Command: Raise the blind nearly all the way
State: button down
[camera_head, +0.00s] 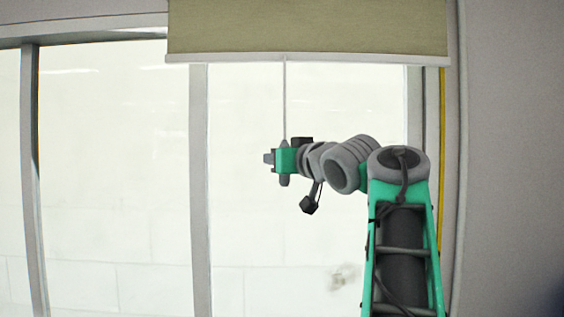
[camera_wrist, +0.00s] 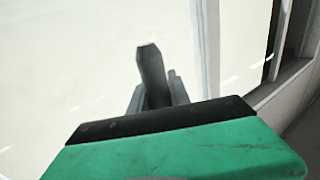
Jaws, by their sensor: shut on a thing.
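The olive-beige blind (camera_head: 305,27) hangs across the top of the window in the head view, with a pale bottom bar (camera_head: 310,58). A thin grey pull (camera_head: 285,95) hangs straight down from the bar and ends in a grey handle (camera_head: 285,178). My gripper (camera_head: 272,160) is shut on this handle, below the blind and in front of the glass. In the wrist view, the dark grey handle (camera_wrist: 152,75) stands up between the fingers (camera_wrist: 155,95). The gripper's green body hides its lower part.
Window frame posts (camera_head: 200,190) stand left of the gripper, with bright glass between them. A yellow strip (camera_head: 442,160) runs down the right side of the window. A plain grey wall (camera_head: 515,150) is at the right. The space left of the gripper looks clear.

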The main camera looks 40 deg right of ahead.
jog(key=c, duration=1.2)
grip_release()
jog(key=s+b, duration=0.1)
jog(key=s, duration=0.6)
jog(key=shift+s+a+b, duration=0.4)
jog(key=shift+a, duration=0.05)
